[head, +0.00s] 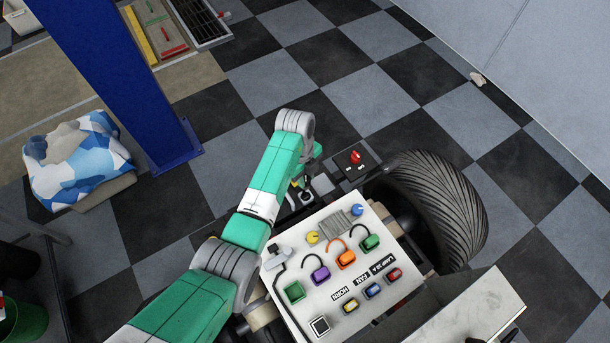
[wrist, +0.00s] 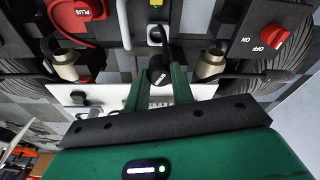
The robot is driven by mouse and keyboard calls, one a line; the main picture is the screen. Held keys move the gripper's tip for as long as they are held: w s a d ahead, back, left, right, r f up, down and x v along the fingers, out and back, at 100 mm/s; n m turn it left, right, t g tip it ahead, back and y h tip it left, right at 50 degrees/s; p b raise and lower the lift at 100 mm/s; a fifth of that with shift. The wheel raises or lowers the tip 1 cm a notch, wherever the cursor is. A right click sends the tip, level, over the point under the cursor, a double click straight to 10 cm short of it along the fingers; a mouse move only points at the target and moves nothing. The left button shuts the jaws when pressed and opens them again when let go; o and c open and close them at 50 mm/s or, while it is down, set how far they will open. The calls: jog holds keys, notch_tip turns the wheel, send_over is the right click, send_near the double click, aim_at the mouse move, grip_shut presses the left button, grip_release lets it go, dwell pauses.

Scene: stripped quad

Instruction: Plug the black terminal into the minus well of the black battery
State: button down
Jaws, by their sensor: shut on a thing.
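In the wrist view, my gripper (wrist: 158,76) has its two green fingers shut on the black terminal (wrist: 159,71), a round dark plug with small lettering. A white-rimmed socket-like part (wrist: 155,35) shows just beyond the terminal; I cannot tell whether they touch. The red PLUS terminal (wrist: 76,11) with its red cable is at upper left. Dark surfaces around them seem to belong to the black battery, but its outline is unclear. In the head view, my gripper (head: 316,150) is at the arm's far end, above dark parts, with its fingertips and the terminal mostly hidden.
A red OFF/ON switch (wrist: 273,42) is at right in the wrist view. A white panel (head: 322,285) with coloured plugs and switches lies nearer in the head view. A large tyre (head: 447,210) stands to the right. A blue post (head: 120,80) stands left.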

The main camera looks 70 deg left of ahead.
notch_tip(320, 180, down, 6)
jog(key=b, duration=0.4)
dwell(0.3)
jog(key=shift+f+b, duration=0.8)
jog(key=shift+f, duration=0.55)
dwell(1.7)
jog(key=c, duration=1.1)
grip_release()
jog(key=r+p, duration=0.1)
jog(key=r, duration=0.1)
jog(key=r+p, duration=0.1)
jog(key=r, duration=0.2)
jog(key=a+r+p, duration=0.1)
jog(key=r, duration=0.1)
jog(key=shift+s+r, duration=0.3)
jog(key=shift+r, duration=0.05)
